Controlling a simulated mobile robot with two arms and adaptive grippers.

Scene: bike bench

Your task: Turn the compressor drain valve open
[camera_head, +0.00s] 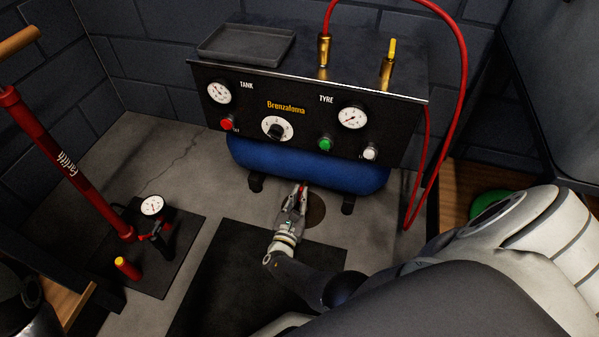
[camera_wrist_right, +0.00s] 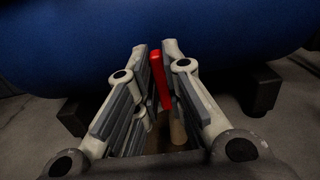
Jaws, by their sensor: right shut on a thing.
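The compressor (camera_head: 300,115) stands at the back, with a black panel above a blue tank (camera_head: 345,174). The tank also fills the top of the right wrist view (camera_wrist_right: 230,25). The drain valve's red lever (camera_wrist_right: 159,78) shows in the right wrist view below the tank, between my right gripper's fingers. My right gripper (camera_head: 301,188) reaches under the tank's front edge. It is shut on the red lever, which stands nearly upright in the right wrist view (camera_wrist_right: 161,60). The valve's body is hidden behind the fingers. My left gripper does not show.
A red floor pump (camera_head: 70,165) with a gauge stands at the left on a dark base. A red hose (camera_head: 462,80) loops down on the compressor's right side. A grey tray (camera_head: 246,45) lies on top of the compressor. Black tank feet (camera_wrist_right: 261,90) flank the gripper.

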